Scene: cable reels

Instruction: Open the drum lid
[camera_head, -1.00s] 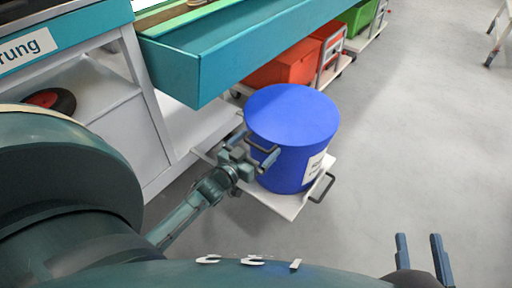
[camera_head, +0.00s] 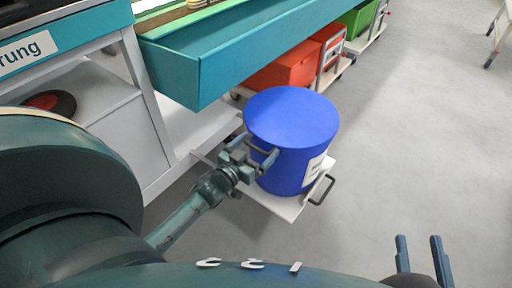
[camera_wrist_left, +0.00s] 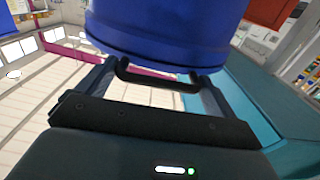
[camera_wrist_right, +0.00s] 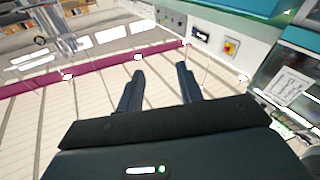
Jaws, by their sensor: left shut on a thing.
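The blue drum (camera_head: 288,170) stands upright with a white label on its side. Its flat blue lid (camera_head: 291,115) lies level on top, and no gap shows under it. A dark bar handle (camera_wrist_left: 155,80) is on the drum's near left side, close to its rim. My left gripper (camera_head: 262,152) is at this handle and shut on it; in the left wrist view the handle spans between the two fingers. My right gripper (camera_head: 420,253) is open and empty, low at the right, away from the drum; its spread fingers also show in the right wrist view (camera_wrist_right: 160,88).
The drum stands on a white trolley platform (camera_head: 288,208) with a dark handle at its right corner. A teal bench (camera_head: 240,60) is close behind and left. Red crates (camera_head: 285,68) and a green crate (camera_head: 355,20) stand behind. The right floor is clear.

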